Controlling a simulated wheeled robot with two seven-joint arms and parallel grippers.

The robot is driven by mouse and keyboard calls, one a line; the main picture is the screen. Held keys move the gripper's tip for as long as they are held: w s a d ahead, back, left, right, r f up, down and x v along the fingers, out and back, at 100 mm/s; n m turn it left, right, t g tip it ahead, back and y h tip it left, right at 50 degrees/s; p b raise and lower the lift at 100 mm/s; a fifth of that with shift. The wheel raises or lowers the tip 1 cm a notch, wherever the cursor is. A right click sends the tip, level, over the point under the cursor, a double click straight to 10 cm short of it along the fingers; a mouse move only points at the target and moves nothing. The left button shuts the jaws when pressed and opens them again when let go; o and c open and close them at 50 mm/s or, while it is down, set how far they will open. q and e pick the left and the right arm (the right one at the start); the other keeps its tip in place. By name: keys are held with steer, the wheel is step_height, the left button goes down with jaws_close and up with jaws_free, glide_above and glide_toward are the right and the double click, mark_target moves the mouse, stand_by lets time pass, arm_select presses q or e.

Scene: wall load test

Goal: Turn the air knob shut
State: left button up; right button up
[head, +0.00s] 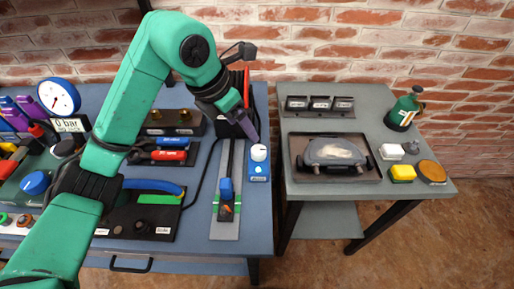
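A round white knob (259,152) sits on a narrow blue plate (258,172) at the right side of the blue bench. A blue knob (35,183) sits on a unit at the far left. Labels are too small to tell which is the air knob. My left gripper (254,134) reaches over from the left and points down, its purple finger end just above and behind the white knob. I cannot tell whether it touches the knob, or how far its fingers are apart. My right gripper is out of view.
A white gauge (57,97) stands at the back left above a display (70,125) reading 0 bar. A slide rail (226,190) with a blue handle lies left of the white knob. A grey side table (300,205) with a tray and a green bottle (403,111) stands right.

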mark_target(258, 150)
arm_select(q)
steer(key=p+x, duration=0.1)
steer(key=x, duration=1.1)
steer(key=shift+s+d+f, duration=0.1)
steer(key=shift+d+f, duration=0.1)
steer(key=shift+f, duration=0.15)
jaws_close()
